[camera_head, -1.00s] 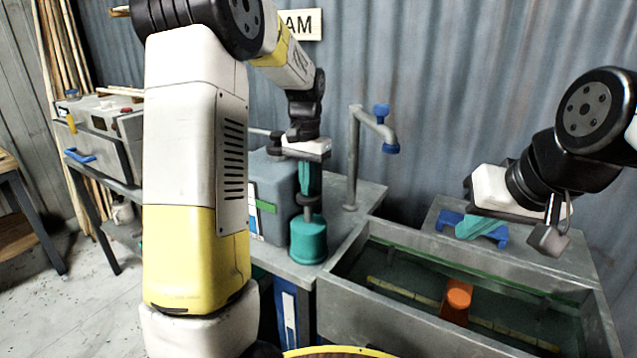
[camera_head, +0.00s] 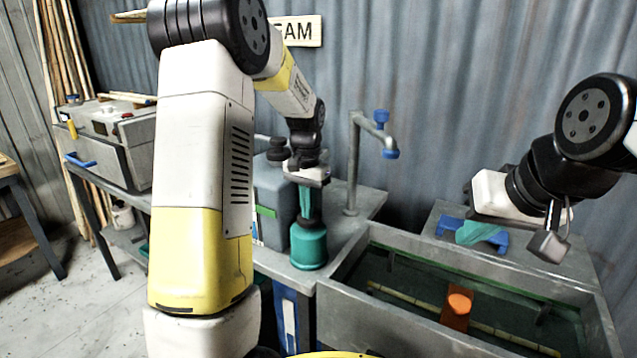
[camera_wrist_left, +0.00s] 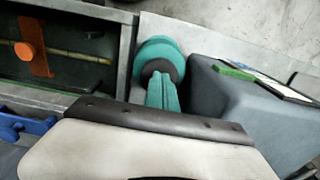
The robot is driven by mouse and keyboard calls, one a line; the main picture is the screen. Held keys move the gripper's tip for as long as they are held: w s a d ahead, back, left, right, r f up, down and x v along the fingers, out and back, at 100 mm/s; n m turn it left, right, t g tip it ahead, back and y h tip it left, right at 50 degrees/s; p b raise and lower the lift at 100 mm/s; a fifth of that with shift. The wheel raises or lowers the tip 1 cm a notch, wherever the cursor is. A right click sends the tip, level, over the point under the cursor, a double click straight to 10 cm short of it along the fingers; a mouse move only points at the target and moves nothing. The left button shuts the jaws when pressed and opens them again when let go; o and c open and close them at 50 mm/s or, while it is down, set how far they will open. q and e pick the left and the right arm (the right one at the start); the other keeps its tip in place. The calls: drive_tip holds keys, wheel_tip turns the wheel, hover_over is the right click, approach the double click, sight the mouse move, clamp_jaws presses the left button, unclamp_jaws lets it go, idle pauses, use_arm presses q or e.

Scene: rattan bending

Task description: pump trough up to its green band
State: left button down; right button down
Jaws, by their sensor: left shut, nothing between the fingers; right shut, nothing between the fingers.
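The teal pump (camera_head: 309,247) stands on the grey bench left of the trough; it also shows in the left wrist view (camera_wrist_left: 152,50), with a dark round top. My left gripper (camera_head: 306,213) is shut, its teal fingers pointing down with their tips at the pump's top. No plunger rod shows between fingers and pump. The grey trough (camera_head: 375,328) holds dark water. A green band (camera_head: 470,277) runs along its back inner wall, and the water surface looks below it. My right gripper (camera_head: 480,236) is shut, over the blue bracket (camera_head: 445,222) behind the trough.
A pale cane (camera_head: 400,297) with an orange clamp (camera_head: 458,304) lies in the trough. A grey tank (camera_head: 272,190) stands beside the pump, close to my left wrist. A pipe with a blue-handled tap (camera_head: 355,165) rises behind. A grey box (camera_head: 110,130) is at left.

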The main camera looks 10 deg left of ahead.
use_arm(q)
wheel_tip(320, 180, up, 14)
idle(0.4)
idle(0.4)
idle(1.0)
drive_tip(key=r, duration=0.5)
drive_tip(key=shift+w+d+r, duration=0.15)
drive_tip(key=shift+w, duration=0.05)
wheel_tip(320, 180, down, 14)
drive_tip(key=shift+f, duration=0.1)
idle(0.3)
